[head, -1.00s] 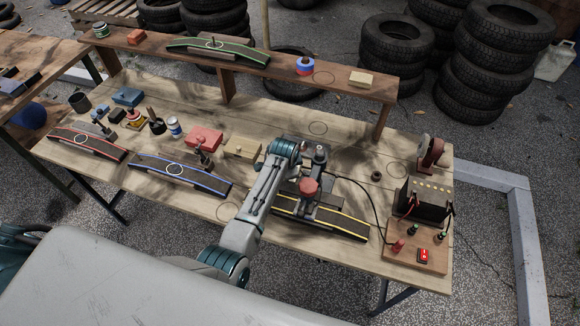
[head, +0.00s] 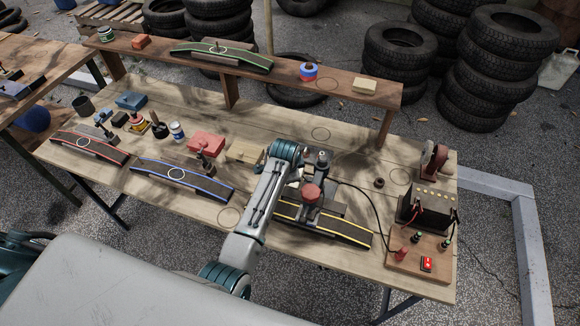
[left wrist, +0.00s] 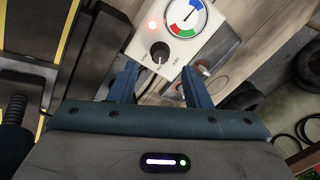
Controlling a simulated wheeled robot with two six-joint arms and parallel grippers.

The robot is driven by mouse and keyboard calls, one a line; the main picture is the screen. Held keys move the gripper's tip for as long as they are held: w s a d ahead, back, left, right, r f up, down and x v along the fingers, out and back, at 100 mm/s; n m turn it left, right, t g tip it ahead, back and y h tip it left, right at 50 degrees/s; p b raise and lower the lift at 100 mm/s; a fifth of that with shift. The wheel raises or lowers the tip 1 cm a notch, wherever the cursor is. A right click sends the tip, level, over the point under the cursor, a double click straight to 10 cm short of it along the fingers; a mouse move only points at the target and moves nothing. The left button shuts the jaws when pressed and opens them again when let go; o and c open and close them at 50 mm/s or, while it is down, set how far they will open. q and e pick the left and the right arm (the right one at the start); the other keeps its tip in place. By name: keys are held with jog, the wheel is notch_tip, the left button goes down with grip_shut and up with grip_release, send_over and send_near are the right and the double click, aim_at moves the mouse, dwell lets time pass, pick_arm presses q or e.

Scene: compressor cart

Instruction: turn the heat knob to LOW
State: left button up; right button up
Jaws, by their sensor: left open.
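The heat knob (left wrist: 160,52) is a dark round knob with a pale pointer mark, on a white control box (left wrist: 200,45) in the left wrist view. The mark faces roughly down in that picture. No contact with the knob shows. In the head view my left arm hides the box and most of the gripper.
A battery board (head: 408,262) with cables is at the right. Bare bench lies behind, below the shelf (head: 240,72).

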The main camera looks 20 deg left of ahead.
pick_arm(q)
jog(key=b+v, duration=0.1)
jog(key=v, duration=0.6)
jog(key=shift+d, duration=0.1)
